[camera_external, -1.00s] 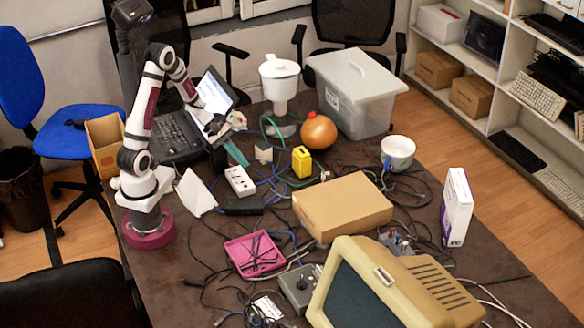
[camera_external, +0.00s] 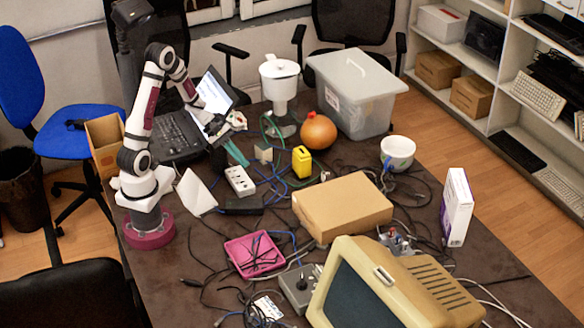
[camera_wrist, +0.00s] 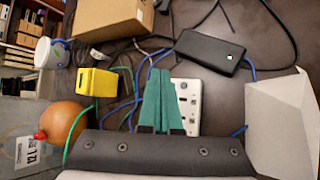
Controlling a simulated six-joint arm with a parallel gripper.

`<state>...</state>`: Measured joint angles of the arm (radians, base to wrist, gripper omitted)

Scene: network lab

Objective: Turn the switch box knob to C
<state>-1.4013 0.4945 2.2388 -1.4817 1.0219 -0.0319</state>
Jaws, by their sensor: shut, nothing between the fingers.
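The switch box (camera_external: 297,289) is a grey box with a dark knob (camera_external: 301,283) on top, at the front of the table, against the left side of the old beige monitor. The letters on it are too small to read, so I cannot tell the knob's setting. The box is not seen in the wrist view. My gripper (camera_external: 238,158) has teal fingers and is at the back left of the table, far from the switch box. In the wrist view my gripper (camera_wrist: 160,76) is shut and empty, beside a white power strip (camera_wrist: 188,105).
The beige monitor (camera_external: 400,290) stands tall at the box's right. Loose cables cover much of the table.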

